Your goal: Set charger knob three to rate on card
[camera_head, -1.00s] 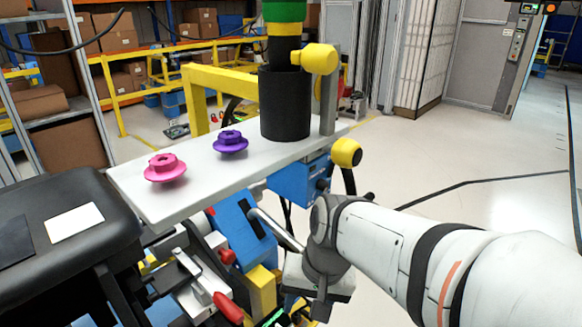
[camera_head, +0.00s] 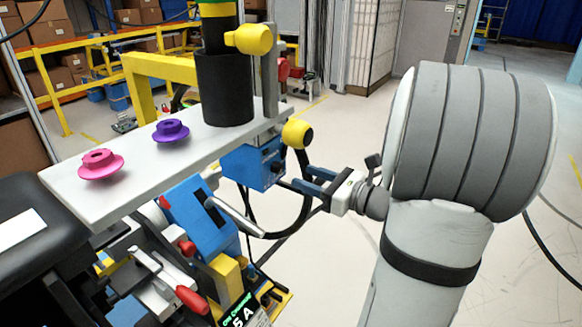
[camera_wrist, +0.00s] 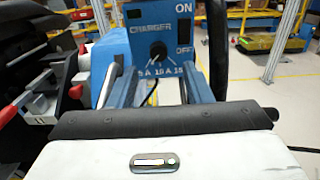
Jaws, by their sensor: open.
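The blue charger box (camera_head: 245,167) hangs under the right part of the white shelf. In the wrist view the charger panel (camera_wrist: 140,40) faces me, with CHARGER, ON, OFF and a scale of 5 A, 10 A and 15. Its round black knob (camera_wrist: 158,50) is above the scale; I cannot tell its pointer direction. My gripper (camera_head: 303,180) is open in front of the panel, its fingers (camera_wrist: 157,75) apart below and either side of the knob, not visibly touching it. A white card (camera_head: 20,230) lies on the black surface, its writing unreadable. A green-lettered display (camera_head: 240,314) shows "5 A", partly cut off.
The white shelf (camera_head: 75,195) holds a pink knob (camera_head: 101,165), a purple knob (camera_head: 171,131) and a black cylinder (camera_head: 224,90). Red-handled clamps (camera_head: 192,300) are below.

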